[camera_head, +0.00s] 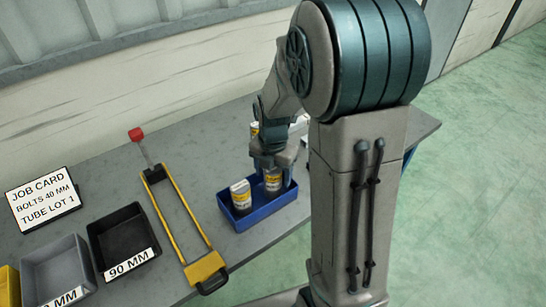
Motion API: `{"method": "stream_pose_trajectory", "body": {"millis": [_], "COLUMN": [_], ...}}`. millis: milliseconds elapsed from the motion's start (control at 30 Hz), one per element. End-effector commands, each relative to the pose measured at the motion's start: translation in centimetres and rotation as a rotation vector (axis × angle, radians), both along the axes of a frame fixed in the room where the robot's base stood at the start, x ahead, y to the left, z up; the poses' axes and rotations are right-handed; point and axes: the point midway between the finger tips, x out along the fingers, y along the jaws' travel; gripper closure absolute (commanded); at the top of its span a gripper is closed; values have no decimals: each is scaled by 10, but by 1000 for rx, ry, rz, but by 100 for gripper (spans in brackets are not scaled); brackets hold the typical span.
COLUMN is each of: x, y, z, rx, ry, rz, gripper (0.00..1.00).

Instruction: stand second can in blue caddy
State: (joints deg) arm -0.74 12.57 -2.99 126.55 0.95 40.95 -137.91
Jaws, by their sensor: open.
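The blue caddy (265,213) sits on the grey bench near its front edge. One yellow and white can (240,194) stands in the left part of the caddy, leaning slightly. A second can (273,182) is upright in the right part, directly under my gripper (273,168). My gripper points down, with its open fingers around or close beside the top of this can; the exact contact is hard to see. Another yellow and white can (254,129) shows behind, partly hidden by my arm. The caddy's floor is mostly hidden.
A yellow-framed tool (176,210) with a red tip lies left of the caddy. A black bin (122,240), a grey bin (57,268) and a job card (42,200) stand further left. My arm hides much of the bench's right side.

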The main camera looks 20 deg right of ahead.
Motion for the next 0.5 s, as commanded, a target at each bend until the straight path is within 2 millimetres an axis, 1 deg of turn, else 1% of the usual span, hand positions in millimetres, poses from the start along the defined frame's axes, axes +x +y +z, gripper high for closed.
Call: {"method": "stream_pose_trajectory", "body": {"millis": [300,400,500], "x": [2,1,1], "y": [0,0,0], "z": [68,87,102], "rx": [-1,-1,-1], "ry": [-9,-8,-6], "rz": [0,0,0], "gripper": [33,33,33]}}
